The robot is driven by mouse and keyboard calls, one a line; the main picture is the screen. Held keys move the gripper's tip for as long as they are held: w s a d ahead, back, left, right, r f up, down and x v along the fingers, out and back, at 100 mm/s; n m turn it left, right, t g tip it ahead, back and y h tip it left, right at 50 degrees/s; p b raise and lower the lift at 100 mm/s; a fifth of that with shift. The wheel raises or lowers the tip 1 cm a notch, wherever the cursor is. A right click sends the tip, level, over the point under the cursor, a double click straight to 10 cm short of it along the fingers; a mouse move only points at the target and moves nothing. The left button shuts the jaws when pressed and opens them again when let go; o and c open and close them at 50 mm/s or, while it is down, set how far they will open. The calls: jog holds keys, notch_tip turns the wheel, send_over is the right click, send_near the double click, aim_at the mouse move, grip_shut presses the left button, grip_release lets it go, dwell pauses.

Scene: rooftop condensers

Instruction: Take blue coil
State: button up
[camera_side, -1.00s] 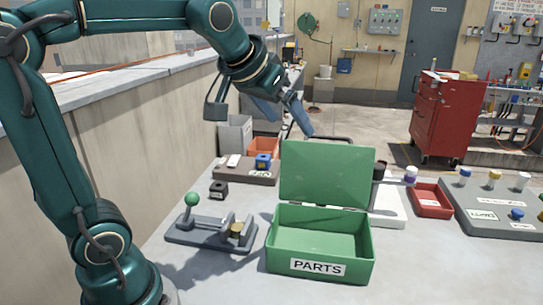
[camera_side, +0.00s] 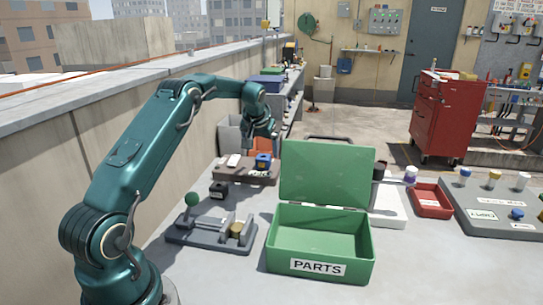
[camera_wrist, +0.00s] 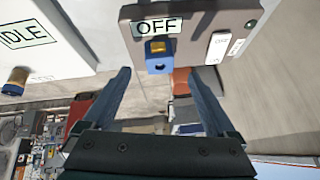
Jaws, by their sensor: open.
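The blue coil (camera_side: 263,161) is a small blue block on a brown-grey board (camera_side: 236,176) at the back left of the table. In the wrist view the coil (camera_wrist: 159,57) shows a yellowish part and a dark hole, beside an "OFF" label. My gripper (camera_side: 266,138) is above and just behind the coil in the side view, with its fingertips hard to make out. In the wrist view my gripper (camera_wrist: 160,76) has its two blue fingers apart, with nothing between them. The coil lies beyond the fingertips, roughly centred between them; contact is not visible.
A white piece (camera_side: 233,160) sits beside the coil on the board.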

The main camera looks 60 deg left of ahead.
aim_at(263, 158)
jog(key=shift+x, duration=2.3)
grip_shut()
